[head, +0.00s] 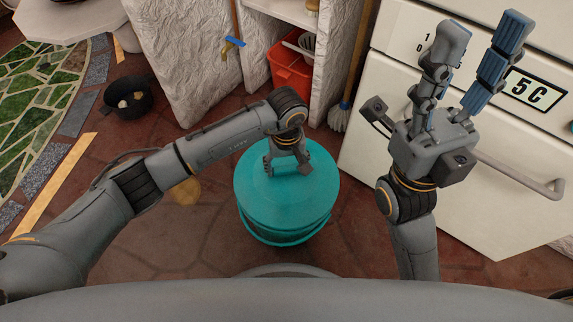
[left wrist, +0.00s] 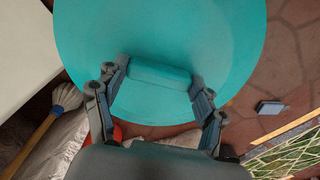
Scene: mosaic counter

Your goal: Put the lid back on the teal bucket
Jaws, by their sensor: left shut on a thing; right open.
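The round teal lid (head: 315,180) is at the top of the teal bucket (head: 286,229), which stands on the floor in the middle of the head view. I cannot tell whether the lid is fully seated or slightly above the rim. My left gripper (head: 287,170) comes down from above and is shut on the lid's raised bar handle (left wrist: 160,75), one finger on each side in the left wrist view. The lid hides the bucket's opening. My right gripper (head: 483,38) is open and empty, pointing up in front of the cream drawers, away from the bucket.
Cream drawers (head: 390,150) with a bar handle (head: 520,178) stand at the right. A broom (head: 340,115) and a red bin (head: 290,72) are behind the bucket. A black pot (head: 128,100) sits on the floor at the left. Floor around the bucket's front is clear.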

